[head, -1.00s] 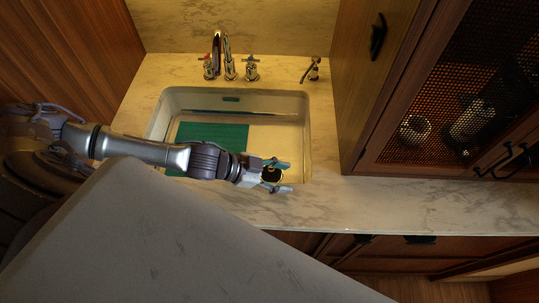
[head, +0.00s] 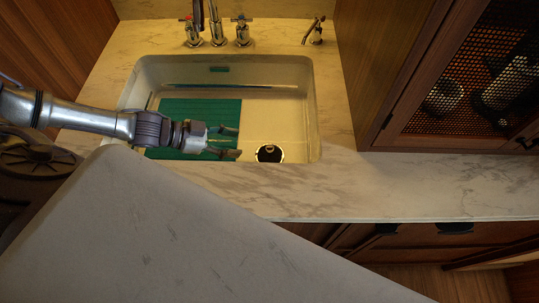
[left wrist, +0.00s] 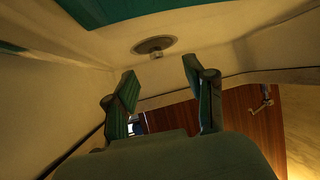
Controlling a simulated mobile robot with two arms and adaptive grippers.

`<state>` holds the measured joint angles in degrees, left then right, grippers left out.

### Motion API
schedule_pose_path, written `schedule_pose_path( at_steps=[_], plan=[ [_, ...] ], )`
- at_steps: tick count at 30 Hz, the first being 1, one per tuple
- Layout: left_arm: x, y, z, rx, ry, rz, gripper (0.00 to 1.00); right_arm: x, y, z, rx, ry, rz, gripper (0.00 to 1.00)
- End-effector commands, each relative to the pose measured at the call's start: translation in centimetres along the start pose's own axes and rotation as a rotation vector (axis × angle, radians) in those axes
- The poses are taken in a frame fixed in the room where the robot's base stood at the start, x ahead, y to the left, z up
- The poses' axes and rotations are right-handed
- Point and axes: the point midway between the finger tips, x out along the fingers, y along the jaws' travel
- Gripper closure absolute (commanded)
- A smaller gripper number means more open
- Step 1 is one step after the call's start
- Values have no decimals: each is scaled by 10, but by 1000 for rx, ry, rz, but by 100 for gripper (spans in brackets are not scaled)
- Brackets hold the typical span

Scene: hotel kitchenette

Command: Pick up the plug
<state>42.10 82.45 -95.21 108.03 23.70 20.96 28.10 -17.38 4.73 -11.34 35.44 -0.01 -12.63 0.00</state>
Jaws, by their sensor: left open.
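The plug (head: 269,152) is a dark round piece with a small light ring or knob at its middle, seated in the drain near the sink's front right. In the left wrist view the plug (left wrist: 155,46) shows as a round disc with a short knob, beyond the fingertips. My left gripper (head: 239,142) is open and empty, over the sink and left of the plug, apart from it. In the left wrist view its two fingers (left wrist: 158,75) are spread with the plug showing between and past them. My right gripper is in neither view.
The white sink (head: 313,110) has a green ribbed mat (head: 205,108) on its left part. A faucet (head: 216,25) with two handles stands behind it. Pale marble counter (head: 430,185) surrounds the sink. A wooden cabinet (head: 385,70) rises at right. A pale slab (head: 150,235) fills the front left.

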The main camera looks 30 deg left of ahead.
Motion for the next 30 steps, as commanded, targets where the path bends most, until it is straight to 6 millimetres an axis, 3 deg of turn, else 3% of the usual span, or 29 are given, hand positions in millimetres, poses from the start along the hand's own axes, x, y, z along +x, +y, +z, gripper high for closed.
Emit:
schedule_pose_path(
  at_steps=[3,7,14,24,30],
  plan=[
    [27,1,-1,-2,4,4,46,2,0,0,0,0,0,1],
    [48,2,-1,-1,2,3,46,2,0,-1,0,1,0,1],
    [65,3,-1,-1,1,3,46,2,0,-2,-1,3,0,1],
    [109,9,-3,0,1,2,46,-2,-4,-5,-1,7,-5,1],
    [113,9,-2,-1,-1,1,46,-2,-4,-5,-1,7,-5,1]
  ],
)
